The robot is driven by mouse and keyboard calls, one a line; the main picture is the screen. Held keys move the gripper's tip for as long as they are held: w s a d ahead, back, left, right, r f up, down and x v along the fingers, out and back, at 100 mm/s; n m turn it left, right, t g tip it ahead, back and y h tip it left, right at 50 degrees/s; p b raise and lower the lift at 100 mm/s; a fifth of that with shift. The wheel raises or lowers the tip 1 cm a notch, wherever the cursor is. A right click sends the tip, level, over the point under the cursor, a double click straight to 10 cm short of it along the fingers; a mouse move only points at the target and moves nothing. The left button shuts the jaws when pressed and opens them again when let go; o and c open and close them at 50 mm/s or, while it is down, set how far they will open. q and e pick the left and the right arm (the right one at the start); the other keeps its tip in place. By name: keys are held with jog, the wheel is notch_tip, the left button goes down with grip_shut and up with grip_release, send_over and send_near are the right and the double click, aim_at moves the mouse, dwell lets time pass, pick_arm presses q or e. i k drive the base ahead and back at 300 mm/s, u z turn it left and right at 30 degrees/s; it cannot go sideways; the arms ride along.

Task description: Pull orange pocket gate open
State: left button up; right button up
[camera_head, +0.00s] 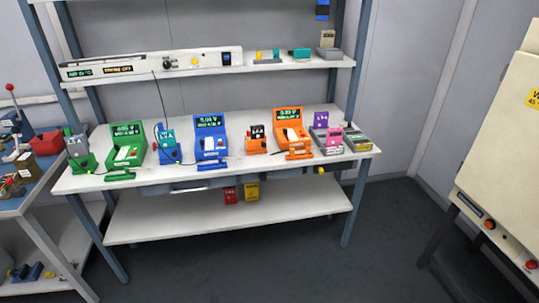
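The orange pocket station (288,117) stands on the workbench, right of the middle, with a dark display on its raised back. A white flat piece, perhaps a pouch cell (293,136), shows inside it. An orange bar with a handle, which looks like its gate (297,154), lies across its front near the bench edge. It is too small to tell how far open the gate is. A small orange unit (257,139) stands just left of the station. Neither of my grippers is in view.
Similar blue (211,136) and green (127,143) stations stand to the left on the workbench (180,180). Purple and pink units (328,135) sit close on the right. A shelf (200,65) runs above, and a cream cabinet (505,150) stands at far right. The floor in front is clear.

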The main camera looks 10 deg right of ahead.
aim_at(262, 143)
jog(key=z, duration=0.65)
jog(key=i, duration=0.55)
jog(key=z, duration=0.6)
